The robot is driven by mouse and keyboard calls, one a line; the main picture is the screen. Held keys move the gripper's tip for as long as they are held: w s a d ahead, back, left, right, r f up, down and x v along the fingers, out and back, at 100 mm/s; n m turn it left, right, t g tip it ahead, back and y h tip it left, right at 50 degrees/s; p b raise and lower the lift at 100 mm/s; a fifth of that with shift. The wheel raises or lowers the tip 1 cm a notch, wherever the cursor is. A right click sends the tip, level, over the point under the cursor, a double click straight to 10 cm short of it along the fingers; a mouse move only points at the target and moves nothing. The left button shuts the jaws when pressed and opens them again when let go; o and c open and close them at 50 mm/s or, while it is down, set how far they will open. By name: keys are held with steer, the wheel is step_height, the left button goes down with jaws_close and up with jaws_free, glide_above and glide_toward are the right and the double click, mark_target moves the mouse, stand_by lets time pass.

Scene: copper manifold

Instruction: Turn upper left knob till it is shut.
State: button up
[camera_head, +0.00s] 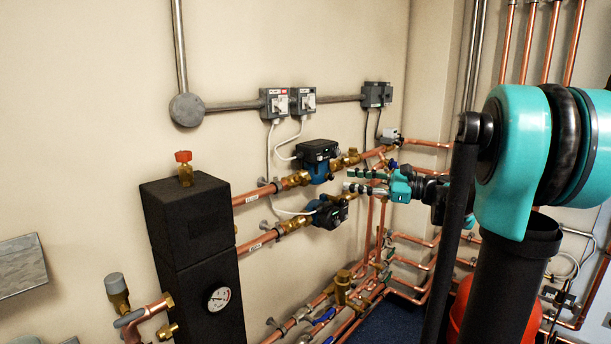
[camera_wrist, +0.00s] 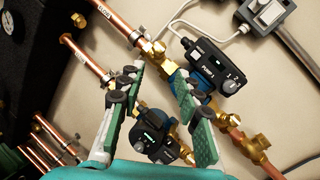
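I cannot tell for sure which knob is meant. On the upper pipe, a brass valve fitting (camera_head: 296,180) sits left of the upper pump (camera_head: 317,151); it also shows in the wrist view (camera_wrist: 153,50). A red-capped knob (camera_head: 183,157) stands on the black housing at the left. My gripper (camera_head: 351,180) is to the right of the upper pump. In the wrist view my gripper (camera_wrist: 157,76) is open and empty, its green fingers spread. The brass fitting shows beyond the gap between the fingertips; no contact is visible. The right finger hides part of the upper pump's blue body.
The lower pump (camera_head: 329,213) sits below the upper pump; it also shows between the fingers (camera_wrist: 152,134). Switch boxes (camera_head: 303,101) hang above with loose cables. The black housing (camera_head: 202,217) stands left, with a gauge (camera_head: 219,299). Several copper pipes run below right.

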mark_target(306, 174)
steer(key=x, duration=1.5)
steer(key=shift+w+a, duration=0.1)
steer(key=shift+a, duration=0.2)
jaws_close()
